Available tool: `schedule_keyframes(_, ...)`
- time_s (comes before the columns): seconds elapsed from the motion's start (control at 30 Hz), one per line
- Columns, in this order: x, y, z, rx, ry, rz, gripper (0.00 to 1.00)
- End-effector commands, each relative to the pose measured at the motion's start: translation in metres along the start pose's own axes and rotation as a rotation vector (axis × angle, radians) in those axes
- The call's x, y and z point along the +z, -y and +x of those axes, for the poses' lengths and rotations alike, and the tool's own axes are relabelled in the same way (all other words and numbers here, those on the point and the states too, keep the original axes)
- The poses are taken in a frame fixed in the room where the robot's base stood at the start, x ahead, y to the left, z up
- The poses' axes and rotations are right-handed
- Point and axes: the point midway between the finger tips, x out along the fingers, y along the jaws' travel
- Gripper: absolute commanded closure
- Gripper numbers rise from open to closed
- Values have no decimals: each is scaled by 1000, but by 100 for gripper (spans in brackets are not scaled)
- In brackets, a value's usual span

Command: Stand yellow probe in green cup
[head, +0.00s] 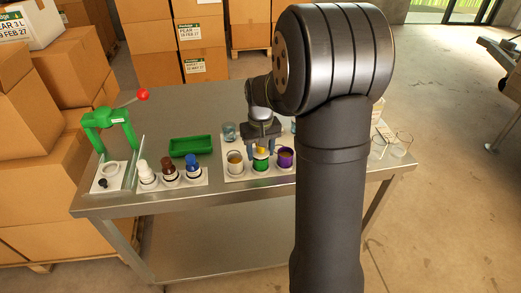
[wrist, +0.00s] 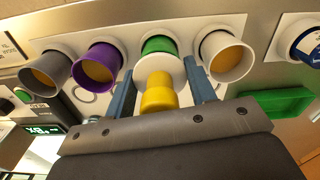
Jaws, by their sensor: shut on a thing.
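The yellow probe (wrist: 157,96) has a stubby yellow body and a pale disc at its far end. My gripper (wrist: 161,90) is shut on it, with one blue-grey finger on each side. The green cup (wrist: 160,46) lies straight beyond the disc in the wrist view, its rim partly covered by the disc. In the head view the yellow probe (head: 261,150) shows between the fingers, directly over the green cup (head: 260,165). My gripper (head: 262,147) points down there. The probe's lower end is hidden, so I cannot tell whether it is inside the cup.
A purple cup (head: 286,157) and a pale cup (head: 235,162) stand close on either side of the green cup. Several bottles stand on a white board (head: 150,182) to the left. A green tray (head: 190,146) lies behind them. A green press (head: 108,120) stands far left.

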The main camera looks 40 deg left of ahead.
Motion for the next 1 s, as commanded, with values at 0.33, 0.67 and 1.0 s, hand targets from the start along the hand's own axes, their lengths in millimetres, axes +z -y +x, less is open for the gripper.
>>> schedule_keyframes(0.33,0,0,7,0,1,0,74)
schedule_keyframes(0.67,0,0,11,0,0,0,40)
schedule_keyframes(1.0,0,0,6,0,-1,0,40)
